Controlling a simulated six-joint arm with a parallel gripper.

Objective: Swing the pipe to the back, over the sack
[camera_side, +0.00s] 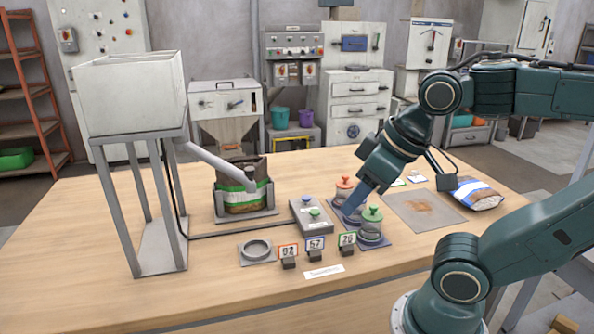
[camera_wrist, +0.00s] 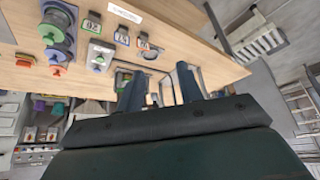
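The grey pipe (camera_side: 215,162) slopes down to the right from the white hopper (camera_side: 132,95). Its outlet end (camera_side: 250,181) shows in front of the right side of the sack's upper part; I cannot tell whether it is directly above the mouth. The open brown, white and green sack (camera_side: 237,198) stands upright in a metal holder (camera_side: 248,217). My gripper (camera_side: 350,207) is well to the right of the pipe, pointing down and left beside the knobbed jars. In the wrist view, my gripper's fingers (camera_wrist: 160,88) are apart with nothing held between them.
A red-knobbed jar (camera_side: 345,187) and a green-knobbed jar (camera_side: 372,222) stand close to my gripper. A filled bag (camera_side: 478,195) lies at right.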

